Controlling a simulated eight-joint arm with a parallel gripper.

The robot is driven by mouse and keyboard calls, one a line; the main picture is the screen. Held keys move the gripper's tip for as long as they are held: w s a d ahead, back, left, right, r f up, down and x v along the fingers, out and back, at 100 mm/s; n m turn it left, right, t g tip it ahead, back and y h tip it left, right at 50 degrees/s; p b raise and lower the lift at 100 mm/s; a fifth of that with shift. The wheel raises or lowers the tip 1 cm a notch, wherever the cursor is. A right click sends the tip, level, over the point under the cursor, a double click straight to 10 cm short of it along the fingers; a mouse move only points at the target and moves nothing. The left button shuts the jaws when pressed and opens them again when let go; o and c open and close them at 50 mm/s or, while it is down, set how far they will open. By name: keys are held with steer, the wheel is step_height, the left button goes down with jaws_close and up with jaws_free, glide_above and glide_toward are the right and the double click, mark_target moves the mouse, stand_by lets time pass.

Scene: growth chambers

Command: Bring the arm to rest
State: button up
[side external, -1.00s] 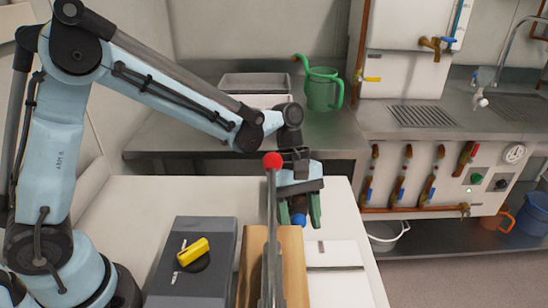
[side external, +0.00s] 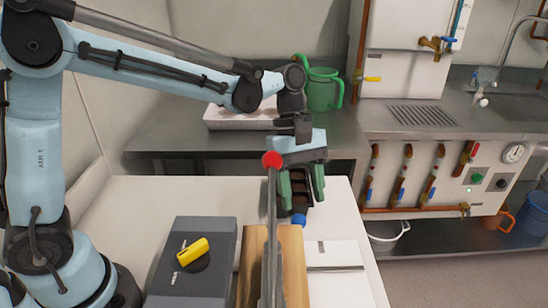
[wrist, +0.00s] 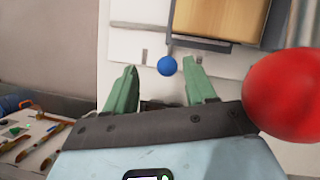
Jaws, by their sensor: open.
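My gripper (side external: 301,190) hangs above the white table with its green fingers apart and empty. A blue ball (side external: 298,219) is just below the fingertips in the side view. In the wrist view, the gripper (wrist: 160,68) is open and the blue ball (wrist: 167,66) shows between its fingertips. A red ball (side external: 272,159) tops an upright grey rod (side external: 272,230) close to the left of the gripper in the picture. The red ball also looms large at the right of the wrist view (wrist: 290,95).
A dark grey box (side external: 215,235) with a yellow handle (side external: 192,251) stands left of a wooden block (side external: 293,265). A white panel (side external: 335,270) lies right of the block. A pale tray (side external: 240,118) and green watering can (side external: 322,92) stand on the back counter.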

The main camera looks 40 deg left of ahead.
mark_target(302, 215)
steer(key=shift+s+d+r, duration=0.2)
steer(key=shift+s+r, duration=0.05)
steer(key=shift+r, duration=0.2)
steer(key=shift+s+d+r, duration=0.15)
steer(key=shift+s+r, duration=0.05)
steer(key=shift+r, duration=0.2)
step_height(302, 215, down, 8)
steer(key=shift+f, duration=0.1)
steer(key=shift+w+d, duration=0.15)
steer(key=shift+d, duration=0.05)
steer(key=s+a+r+m+t+y, duration=0.2)
steer(key=s+a+r+m+t, duration=0.1)
steer(key=a+m, duration=0.3)
steer(key=s+a+r+m+t+y, duration=0.2)
steer(key=s+a+r+m+t, duration=0.2)
steer(key=a, duration=0.5)
steer(key=shift+s+a+r+m+t, duration=0.15)
steer(key=shift+s+r+m+t, duration=0.15)
steer(key=shift+r+m+t, duration=0.65)
